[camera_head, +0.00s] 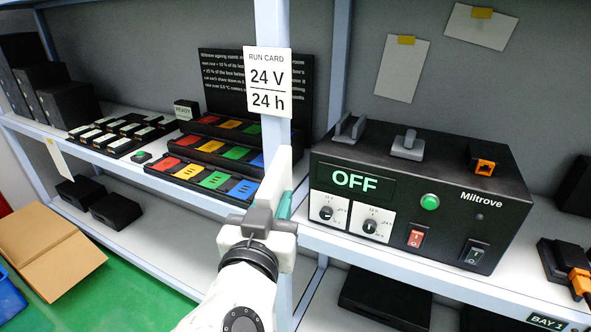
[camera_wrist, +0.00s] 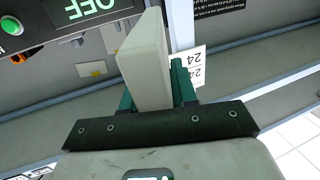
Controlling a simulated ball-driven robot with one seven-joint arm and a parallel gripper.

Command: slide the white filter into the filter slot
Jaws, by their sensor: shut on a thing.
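The white filter (camera_wrist: 147,62) is a pale, flat slab standing up between the green fingers of my gripper (camera_wrist: 155,88), which is shut on it. In the head view the filter (camera_head: 275,178) shows as a pale upright piece in front of the shelf post, above my gripper (camera_head: 284,206). It is held to the left of the black Miltrove box (camera_head: 430,190), apart from it.
The box top also carries a grey knobbed piece (camera_head: 408,145) and an orange connector (camera_head: 482,160). A blue-grey post with a run card (camera_head: 267,82) stands just left of the box. An orange-plugged device (camera_head: 570,270) sits at right.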

